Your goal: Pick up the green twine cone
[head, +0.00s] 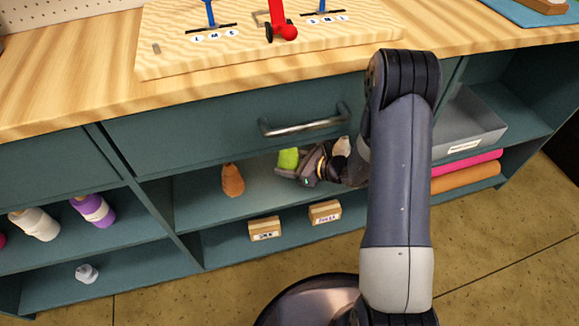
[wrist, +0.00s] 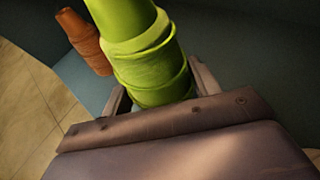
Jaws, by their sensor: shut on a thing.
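The green twine cone (head: 288,159) is in the upper middle shelf opening under the drawer. In the wrist view the green twine cone (wrist: 150,55) stands large between the fingers, its wound twine bands showing. My gripper (head: 290,172) reaches into the opening from the right and is shut on the cone. In the wrist view my gripper (wrist: 158,90) has one finger on each side of the cone. The cone's lower end is hidden behind the gripper body, so I cannot tell whether it touches the shelf.
An orange-brown cone (head: 232,180) stands left of the green one; it also shows in the wrist view (wrist: 84,42). A whitish cone (head: 341,147) is partly hidden behind my arm. The drawer handle (head: 305,121) juts out above. Two small labelled boxes (head: 264,229) sit on the shelf below.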

